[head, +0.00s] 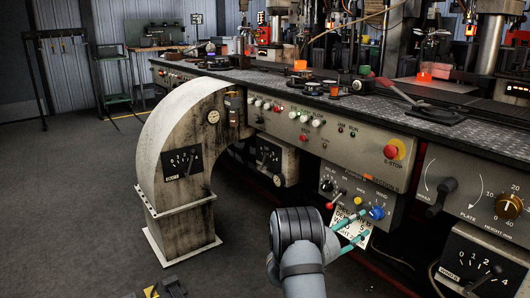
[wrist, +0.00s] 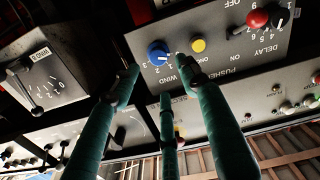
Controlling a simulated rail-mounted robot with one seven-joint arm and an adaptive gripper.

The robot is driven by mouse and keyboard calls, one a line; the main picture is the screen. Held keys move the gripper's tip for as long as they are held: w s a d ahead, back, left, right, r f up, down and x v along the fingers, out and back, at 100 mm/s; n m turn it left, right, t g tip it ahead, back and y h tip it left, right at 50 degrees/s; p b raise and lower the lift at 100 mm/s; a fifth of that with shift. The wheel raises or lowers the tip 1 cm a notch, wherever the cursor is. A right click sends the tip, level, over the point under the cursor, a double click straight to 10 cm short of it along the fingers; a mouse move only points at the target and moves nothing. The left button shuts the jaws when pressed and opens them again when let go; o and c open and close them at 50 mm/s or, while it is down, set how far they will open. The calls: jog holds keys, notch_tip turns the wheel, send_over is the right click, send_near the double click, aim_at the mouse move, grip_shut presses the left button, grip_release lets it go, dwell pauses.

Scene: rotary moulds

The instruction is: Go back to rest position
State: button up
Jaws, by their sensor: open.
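My gripper (head: 364,224) has teal fingers and is at the small grey control panel (head: 352,202) under the bench. Its fingers are spread open with nothing held between them. In the head view the upper fingertip is close to the blue knob (head: 376,212). In the wrist view my gripper (wrist: 160,74) has its fingertips apart, with the blue knob (wrist: 157,53) showing between and beyond them. I cannot tell whether any fingertip touches the knob. A yellow button (wrist: 198,45) and a red-balled lever (wrist: 257,19) are on the same panel.
A long machine bench (head: 300,92) with a red E-STOP button (head: 391,151) runs above the panel. A large curved duct (head: 180,130) stands left of my arm. A panel with a black lever (head: 442,196) is at the right. Open floor (head: 70,200) lies at the left.

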aim_at(373, 214)
jog(key=x, duration=0.8)
jog(key=shift+f, duration=0.1)
jog(key=shift+s, duration=0.1)
